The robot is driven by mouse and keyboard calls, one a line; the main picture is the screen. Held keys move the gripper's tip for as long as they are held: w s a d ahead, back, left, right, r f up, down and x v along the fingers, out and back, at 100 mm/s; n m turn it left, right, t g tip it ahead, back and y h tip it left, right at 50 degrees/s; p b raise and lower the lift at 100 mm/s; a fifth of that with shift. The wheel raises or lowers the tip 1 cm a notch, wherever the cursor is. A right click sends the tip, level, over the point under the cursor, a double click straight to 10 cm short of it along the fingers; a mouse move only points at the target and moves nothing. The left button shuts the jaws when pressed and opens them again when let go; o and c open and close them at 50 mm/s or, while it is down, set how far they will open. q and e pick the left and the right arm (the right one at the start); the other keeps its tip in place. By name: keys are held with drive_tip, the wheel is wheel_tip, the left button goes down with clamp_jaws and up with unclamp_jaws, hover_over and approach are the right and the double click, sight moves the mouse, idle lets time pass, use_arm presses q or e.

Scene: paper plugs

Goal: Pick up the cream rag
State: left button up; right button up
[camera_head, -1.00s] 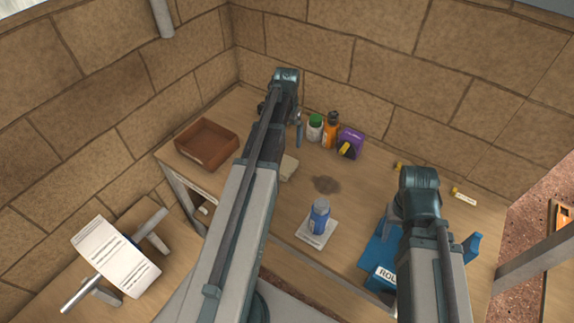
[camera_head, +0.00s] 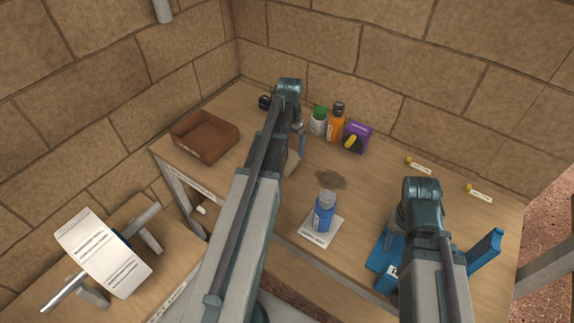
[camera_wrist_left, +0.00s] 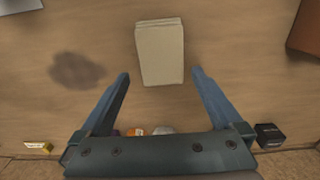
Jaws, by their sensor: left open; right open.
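The cream rag (camera_wrist_left: 160,52) is a folded, pale rectangular pad lying flat on the wooden table in the left wrist view. In the head view the rag (camera_head: 293,163) is partly hidden behind my left arm. My left gripper (camera_wrist_left: 160,76) is open and empty. Its fingertips appear on either side of the rag's near end in the wrist view, with gaps on both sides. The left gripper also shows in the head view (camera_head: 300,140), mostly hidden by its own arm. My right gripper (camera_head: 399,222) is open at the right, its fingers mostly hidden.
A brown tray (camera_head: 232,142) stands left of the rag. A green-capped bottle (camera_head: 318,122), an orange bottle (camera_head: 337,124) and a purple box (camera_head: 357,136) stand behind. A blue bottle (camera_head: 324,213) stands on a white card. A dark stain (camera_head: 331,180) marks the table.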

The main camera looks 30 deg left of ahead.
sight(294, 160)
use_arm(q)
drive_tip(key=shift+s+a+f+b, duration=0.1)
drive_tip(key=shift+a+f+b, duration=0.05)
drive_tip(key=shift+f+b, duration=2.5)
use_arm(e)
drive_tip(key=shift+f, duration=2.7)
use_arm(q)
drive_tip(key=shift+r, duration=0.1)
use_arm(e)
drive_tip(key=shift+r, duration=0.1)
use_arm(q)
drive_tip(key=shift+c, duration=0.2)
drive_tip(key=c, duration=1.1)
drive_tip(key=shift+r+p, duration=0.2)
drive_tip(key=shift+p, duration=0.15)
use_arm(e)
drive_tip(key=shift+r, duration=0.25)
